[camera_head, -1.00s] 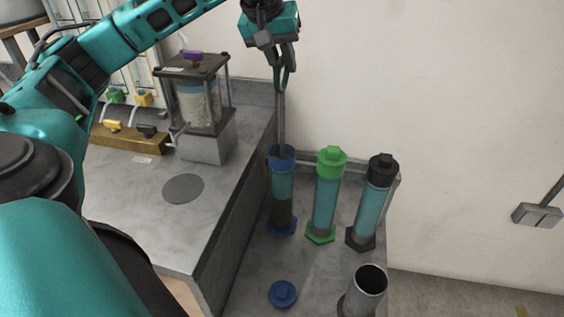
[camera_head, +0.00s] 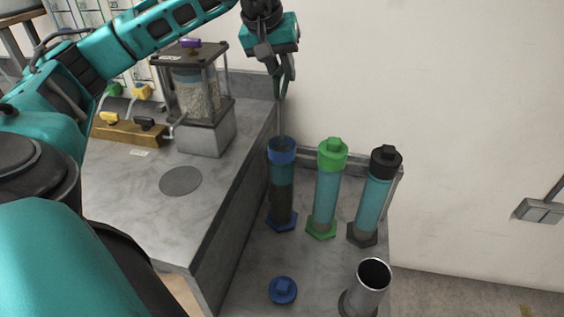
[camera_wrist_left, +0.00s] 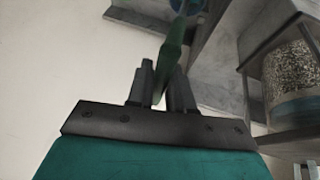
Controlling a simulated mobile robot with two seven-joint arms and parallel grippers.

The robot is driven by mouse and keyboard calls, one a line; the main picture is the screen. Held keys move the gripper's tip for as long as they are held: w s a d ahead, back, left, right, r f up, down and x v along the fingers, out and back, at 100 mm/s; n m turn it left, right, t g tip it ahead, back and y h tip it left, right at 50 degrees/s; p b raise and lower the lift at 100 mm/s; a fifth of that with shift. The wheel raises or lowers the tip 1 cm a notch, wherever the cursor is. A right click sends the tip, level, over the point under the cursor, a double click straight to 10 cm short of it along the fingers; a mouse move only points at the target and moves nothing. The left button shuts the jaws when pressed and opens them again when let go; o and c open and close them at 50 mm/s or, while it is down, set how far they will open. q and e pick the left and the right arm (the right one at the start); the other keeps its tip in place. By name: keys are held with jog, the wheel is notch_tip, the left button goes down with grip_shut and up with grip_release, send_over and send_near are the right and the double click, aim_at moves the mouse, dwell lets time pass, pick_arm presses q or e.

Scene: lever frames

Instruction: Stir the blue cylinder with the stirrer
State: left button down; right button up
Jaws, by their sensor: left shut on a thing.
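The blue cylinder (camera_head: 283,185) stands upright and uncapped on the lower bench, with dark, murky liquid inside. My left gripper (camera_head: 283,74) is above it and shut on the stirrer's green handle (camera_wrist_left: 173,50). The stirrer's thin grey rod (camera_head: 282,120) runs down into the cylinder's open top; its lower end is hidden inside. In the left wrist view, the blue rim (camera_wrist_left: 200,5) shows only in part at the top edge. The blue cap (camera_head: 283,290) lies on the bench in front of the cylinder. My right gripper is not in view.
A green-capped cylinder (camera_head: 326,190) and a black-capped cylinder (camera_head: 374,198) stand close to the right. An open grey metal holder (camera_head: 367,288) stands in front of them. A framed apparatus (camera_head: 198,95) and valves (camera_head: 128,125) are on the higher bench at left. The wall is behind.

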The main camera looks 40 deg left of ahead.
aim_at(282, 105)
pick_arm(q)
jog(key=shift+f+b, duration=0.3)
jog(key=shift+f, duration=0.55)
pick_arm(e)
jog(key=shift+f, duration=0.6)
pick_arm(q)
jog(key=shift+f, duration=0.1)
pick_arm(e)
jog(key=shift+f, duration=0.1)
pick_arm(q)
notch_tip(282, 105, down, 6)
jog(key=b, duration=0.4)
jog(key=shift+f, duration=0.25)
jog(key=shift+r, duration=0.1)
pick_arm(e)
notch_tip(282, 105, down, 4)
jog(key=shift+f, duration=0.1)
